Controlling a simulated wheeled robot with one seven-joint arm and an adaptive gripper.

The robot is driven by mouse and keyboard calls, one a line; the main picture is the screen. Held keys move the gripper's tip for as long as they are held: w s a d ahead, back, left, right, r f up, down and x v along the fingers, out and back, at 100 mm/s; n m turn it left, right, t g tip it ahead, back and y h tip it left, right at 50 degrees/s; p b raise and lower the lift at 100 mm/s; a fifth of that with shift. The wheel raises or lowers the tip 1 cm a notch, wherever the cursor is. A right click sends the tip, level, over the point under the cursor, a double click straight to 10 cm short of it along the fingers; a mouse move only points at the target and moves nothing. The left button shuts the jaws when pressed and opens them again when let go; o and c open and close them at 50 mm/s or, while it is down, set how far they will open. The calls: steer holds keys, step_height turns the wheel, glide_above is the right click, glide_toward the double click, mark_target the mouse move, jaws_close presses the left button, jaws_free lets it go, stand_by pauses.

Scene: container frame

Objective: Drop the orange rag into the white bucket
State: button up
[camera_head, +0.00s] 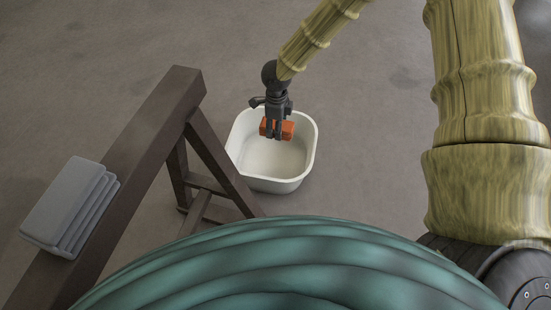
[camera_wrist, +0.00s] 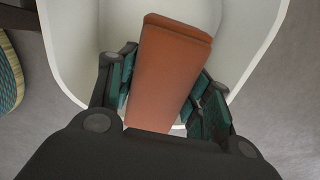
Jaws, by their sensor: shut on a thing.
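The orange rag (camera_head: 287,130) is a small folded block held between the fingers of my gripper (camera_head: 276,130). In the wrist view the rag (camera_wrist: 172,65) stands out between the two teal-padded fingers of my gripper (camera_wrist: 165,100). The white bucket (camera_head: 312,150) stands on the floor, open at the top. In the head view the gripper and rag overlap the bucket's opening. In the wrist view the bucket's wall (camera_wrist: 255,40) shows behind the rag. How high the rag is above the bucket floor I cannot tell.
A dark brown wooden trestle (camera_head: 150,130) stands left of the bucket, one leg close to its rim. A stack of grey folded cloths or pads (camera_head: 72,205) lies on its beam. The grey floor right of the bucket is clear.

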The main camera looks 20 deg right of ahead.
steer(key=o, duration=1.1)
steer(key=shift+r, duration=0.1)
step_height(320, 180, up, 12)
steer(key=shift+f, duration=0.1)
stand_by(0.3)
